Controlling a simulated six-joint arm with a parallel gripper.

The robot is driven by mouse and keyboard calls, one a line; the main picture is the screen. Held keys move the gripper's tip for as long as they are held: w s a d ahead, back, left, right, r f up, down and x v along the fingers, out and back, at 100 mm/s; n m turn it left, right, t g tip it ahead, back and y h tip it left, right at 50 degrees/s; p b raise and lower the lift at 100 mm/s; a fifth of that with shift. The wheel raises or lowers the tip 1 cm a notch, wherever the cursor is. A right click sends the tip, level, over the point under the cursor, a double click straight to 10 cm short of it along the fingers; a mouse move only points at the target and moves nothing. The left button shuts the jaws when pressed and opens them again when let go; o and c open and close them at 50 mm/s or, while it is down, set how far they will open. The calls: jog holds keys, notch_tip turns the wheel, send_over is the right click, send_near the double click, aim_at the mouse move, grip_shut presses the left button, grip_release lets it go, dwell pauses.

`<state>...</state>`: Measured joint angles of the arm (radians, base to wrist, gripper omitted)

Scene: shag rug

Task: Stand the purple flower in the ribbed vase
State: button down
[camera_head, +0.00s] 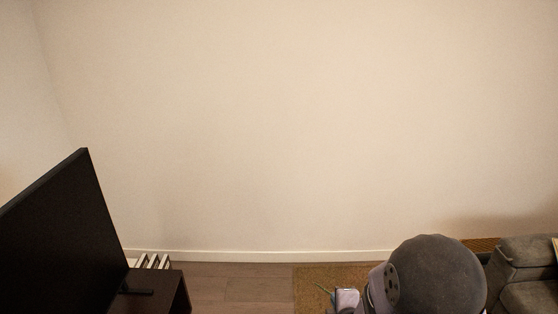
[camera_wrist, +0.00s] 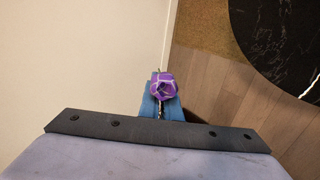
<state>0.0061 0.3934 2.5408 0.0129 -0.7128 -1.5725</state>
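The purple flower (camera_wrist: 163,88) shows in the wrist view, its bloom facing the camera, at the blue fingertips of my gripper (camera_wrist: 160,102). The fingers are close together around it, and a thin dark stem end shows just beyond the bloom. My gripper is shut on the flower. The ribbed vase is in neither view.
In the wrist view a round black marbled top (camera_wrist: 285,40) stands at upper right, over wood floor (camera_wrist: 225,95) and a brown rug (camera_wrist: 205,30). In the head view a black screen (camera_head: 60,240) on a dark stand is at left, and a grey sofa (camera_head: 525,275) at right.

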jog(key=shift+a+r, duration=0.1)
jog(key=shift+a, duration=0.2)
